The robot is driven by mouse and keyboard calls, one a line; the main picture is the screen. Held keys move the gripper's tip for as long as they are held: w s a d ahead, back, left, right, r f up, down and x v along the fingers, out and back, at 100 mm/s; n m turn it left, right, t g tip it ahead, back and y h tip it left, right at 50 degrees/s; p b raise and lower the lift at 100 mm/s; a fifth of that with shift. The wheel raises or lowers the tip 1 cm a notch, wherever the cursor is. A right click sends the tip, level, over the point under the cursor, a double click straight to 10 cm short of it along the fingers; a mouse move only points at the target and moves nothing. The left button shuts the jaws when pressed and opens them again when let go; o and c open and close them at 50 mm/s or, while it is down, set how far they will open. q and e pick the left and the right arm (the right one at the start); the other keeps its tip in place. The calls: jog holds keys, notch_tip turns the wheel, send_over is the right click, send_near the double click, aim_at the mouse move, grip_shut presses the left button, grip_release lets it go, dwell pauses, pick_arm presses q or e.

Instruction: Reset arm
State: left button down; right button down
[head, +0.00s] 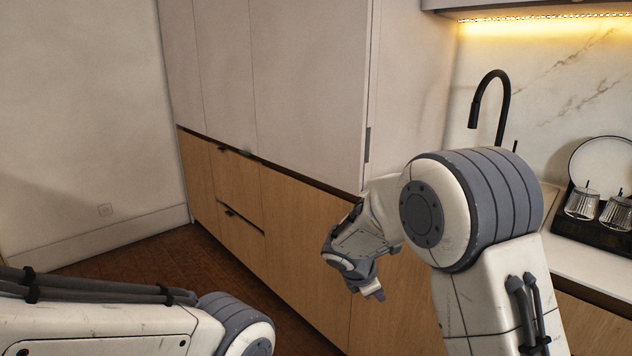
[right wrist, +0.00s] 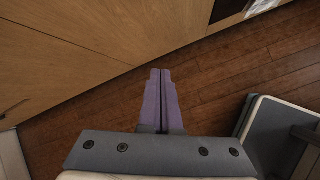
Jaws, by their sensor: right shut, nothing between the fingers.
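My right arm reaches forward at the right of the head view, with the elbow high and the forearm bent down. My right gripper (head: 374,292) hangs in front of the wooden lower cabinets, pointing down. In the right wrist view, its two fingers (right wrist: 161,100) lie together, shut with nothing between them, above the floor. Part of my left arm (head: 120,320) shows at the lower left of the head view. The left gripper is out of view.
Wooden lower cabinets (head: 290,225) stand under tall pale cupboard doors (head: 310,90). A black faucet (head: 492,100) and a dark rack (head: 590,220) with glasses and a plate are at the right on the counter. The brown wood floor (head: 170,265) is clear at the left.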

jog(key=s+a+r+m+g+y, duration=0.15)
jog(key=s+a+m, duration=0.25)
jog(key=s, duration=0.7)
jog(key=s+a+r+m+g+y, duration=0.1)
jog(key=s+a+r+m+y, duration=0.3)
jog(key=s, duration=0.8)
jog(key=s+a+f+m+g+y, duration=0.1)
jog(key=s+a+m+g, duration=0.3)
jog(key=s, duration=0.7)
notch_tip(320, 180, up, 13)
jog(key=d+m+t+p, duration=0.1)
jog(key=t+p, duration=0.1)
jog(key=p, duration=1.1)
jog(key=shift+w+r, duration=0.2)
jog(key=shift+w, duration=0.1)
